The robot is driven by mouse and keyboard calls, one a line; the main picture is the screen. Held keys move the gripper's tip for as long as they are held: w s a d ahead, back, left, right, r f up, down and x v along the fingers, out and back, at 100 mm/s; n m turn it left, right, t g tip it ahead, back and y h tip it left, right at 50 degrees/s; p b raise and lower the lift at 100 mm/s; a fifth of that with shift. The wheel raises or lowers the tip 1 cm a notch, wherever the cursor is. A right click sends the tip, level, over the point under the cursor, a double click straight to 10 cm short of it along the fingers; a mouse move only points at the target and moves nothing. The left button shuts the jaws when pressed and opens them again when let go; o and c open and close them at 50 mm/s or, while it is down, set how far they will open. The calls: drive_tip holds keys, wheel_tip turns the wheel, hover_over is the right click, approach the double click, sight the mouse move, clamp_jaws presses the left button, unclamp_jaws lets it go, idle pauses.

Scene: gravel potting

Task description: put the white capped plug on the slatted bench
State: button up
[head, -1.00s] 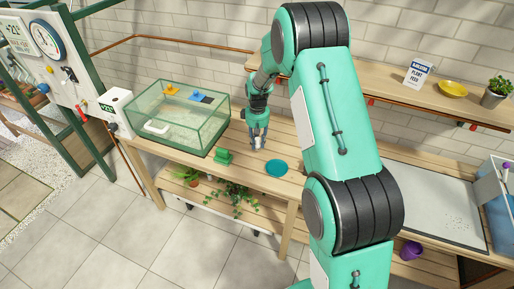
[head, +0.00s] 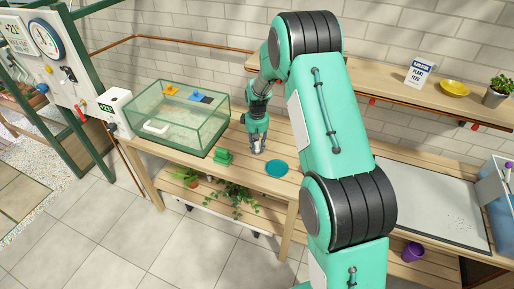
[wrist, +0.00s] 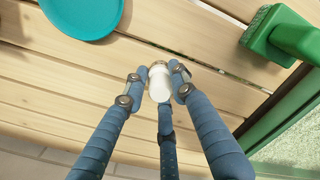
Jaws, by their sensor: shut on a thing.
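The white capped plug (wrist: 159,90) is between the blue-grey fingers of my gripper (wrist: 160,72) in the wrist view, with its pale rounded top facing the camera. My gripper is shut on it. In the head view my gripper (head: 257,147) points down at the slatted bench (head: 169,150), between the green brush and the teal disc. The plug is low over the bench slats or touching them; I cannot tell which. The fingers hide its lower part. The bench's pale wooden boards (wrist: 60,95) also show in the wrist view.
A teal disc (head: 277,168) lies right of my gripper, and a green brush-like block (head: 223,156) lies left of it. A glass tank (head: 180,135) with a green frame stands on the bench's left part. Bare slats lie around the gripper. Plants (head: 232,195) sit on the shelf below.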

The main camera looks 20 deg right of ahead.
sight(257, 143)
drive_tip(key=shift+f, duration=0.1)
drive_tip(key=o, duration=1)
wheel_tip(257, 143, up, 12)
drive_tip(key=p, duration=0.2)
drive_tip(key=shift+f+p, duration=0.2)
drive_tip(key=shift+p, duration=0.15)
drive_tip(key=shift+r, duration=0.35)
drive_tip(key=shift+r, duration=0.1)
